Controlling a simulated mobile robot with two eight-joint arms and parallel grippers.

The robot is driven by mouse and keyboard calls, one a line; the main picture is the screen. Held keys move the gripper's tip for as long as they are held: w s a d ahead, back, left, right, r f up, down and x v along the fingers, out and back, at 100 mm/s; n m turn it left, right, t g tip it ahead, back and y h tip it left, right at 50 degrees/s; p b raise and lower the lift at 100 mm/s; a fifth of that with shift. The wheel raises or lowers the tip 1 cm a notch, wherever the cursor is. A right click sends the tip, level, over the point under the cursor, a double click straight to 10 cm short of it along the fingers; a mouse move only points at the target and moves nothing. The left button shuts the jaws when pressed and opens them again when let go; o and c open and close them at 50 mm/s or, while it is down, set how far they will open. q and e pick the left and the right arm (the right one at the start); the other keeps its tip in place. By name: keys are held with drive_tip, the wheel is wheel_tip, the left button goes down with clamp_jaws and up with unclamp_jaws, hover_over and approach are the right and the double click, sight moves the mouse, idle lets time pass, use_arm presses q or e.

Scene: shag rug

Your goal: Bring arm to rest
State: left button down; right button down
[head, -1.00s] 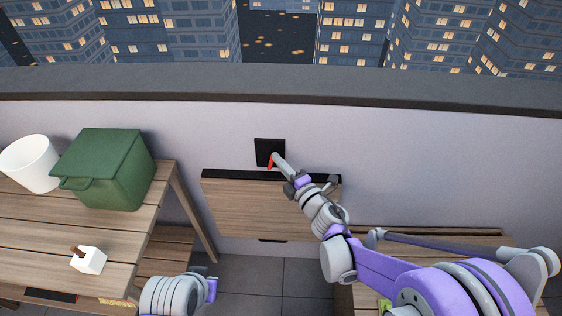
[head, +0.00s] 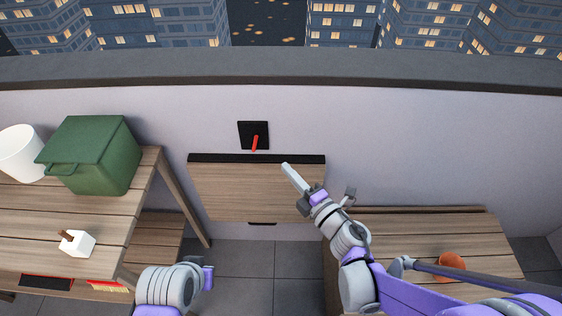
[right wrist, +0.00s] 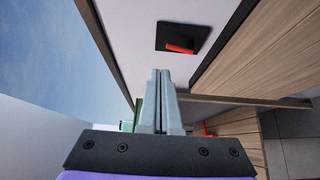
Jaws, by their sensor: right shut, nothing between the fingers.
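My right gripper (head: 286,167) is shut and empty in front of the fold-down wooden panel on the wall. Its closed fingers (right wrist: 160,75) show in the right wrist view, pointing toward the wall. A black plate (head: 246,130) with a red lever (head: 254,143) is on the wall above the panel, up and left of the fingertips and apart from them. The plate (right wrist: 176,34) and red lever (right wrist: 180,48) also show in the right wrist view. My left gripper (head: 208,278) is low in the head view, and its fingers are not clear.
The wooden panel (head: 240,192) with a black top edge hangs on the wall. At left a table (head: 32,206) bears a green box (head: 95,158), a white bin (head: 20,152) and a white block (head: 77,244). At right an orange pot (head: 451,264) stands on a wooden bench (head: 430,228).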

drive_tip(key=shift+s+d, duration=0.15)
drive_tip(key=shift+s, duration=0.05)
idle(0.5)
